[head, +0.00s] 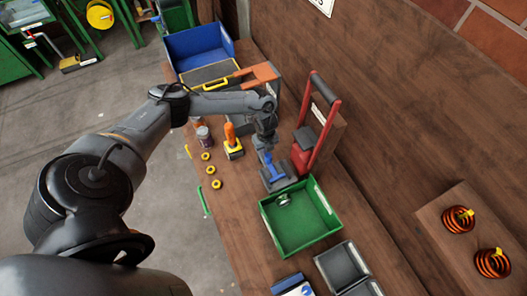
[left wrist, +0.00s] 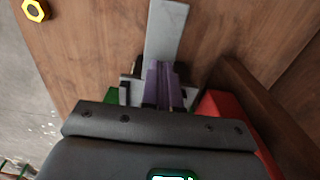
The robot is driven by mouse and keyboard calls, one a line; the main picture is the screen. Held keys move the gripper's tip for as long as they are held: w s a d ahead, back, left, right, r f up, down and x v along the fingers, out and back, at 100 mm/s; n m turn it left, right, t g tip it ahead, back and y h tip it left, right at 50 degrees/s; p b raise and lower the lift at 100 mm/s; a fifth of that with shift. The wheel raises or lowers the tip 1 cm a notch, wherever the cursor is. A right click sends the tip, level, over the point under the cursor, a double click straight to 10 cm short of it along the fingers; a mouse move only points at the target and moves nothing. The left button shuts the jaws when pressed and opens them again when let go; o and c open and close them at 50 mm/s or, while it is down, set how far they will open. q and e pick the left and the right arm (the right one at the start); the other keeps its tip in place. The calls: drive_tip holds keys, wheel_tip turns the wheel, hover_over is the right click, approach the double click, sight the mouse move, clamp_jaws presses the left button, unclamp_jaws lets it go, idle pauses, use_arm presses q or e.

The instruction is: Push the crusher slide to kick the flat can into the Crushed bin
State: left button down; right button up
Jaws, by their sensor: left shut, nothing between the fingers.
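The red can crusher (head: 318,125) stands against the wooden wall in the head view, its tall handle frame upright. My left gripper (head: 267,162) is shut and empty, pointing down just left of the crusher's base, over a grey plate (head: 279,180) that looks like the slide. Whether it touches the plate cannot be told. In the left wrist view the shut fingers (left wrist: 158,88) show purplish beside a grey strip (left wrist: 166,30). The green bin (head: 325,222) is in front of the crusher, and a small silver flat can (head: 284,199) lies inside near its back left corner. My right gripper is not in view.
Grey trays (head: 341,266) stand in front of the green bin. An orange-and-yellow tool (head: 232,145), a jar (head: 203,134) and yellow rings (head: 210,170) lie left of the gripper. A blue bin (head: 198,45) is behind. Orange coils (head: 492,263) sit on a block at right.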

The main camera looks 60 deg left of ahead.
use_arm(q)
drive_tip(key=a, duration=0.1)
drive_tip(key=a+b, duration=0.1)
drive_tip(key=a, duration=0.1)
drive_tip(key=shift+w+a+f+b, duration=0.15)
drive_tip(key=shift+w+a+b, duration=0.1)
drive_tip(key=shift+b, duration=0.05)
drive_tip(key=shift+a+b, duration=1.4)
drive_tip(key=shift+a, duration=0.95)
wheel_tip(320, 180, up, 8)
drive_tip(key=p, duration=0.7)
drive_tip(key=shift+w+r, duration=0.2)
drive_tip(key=shift+w, duration=0.1)
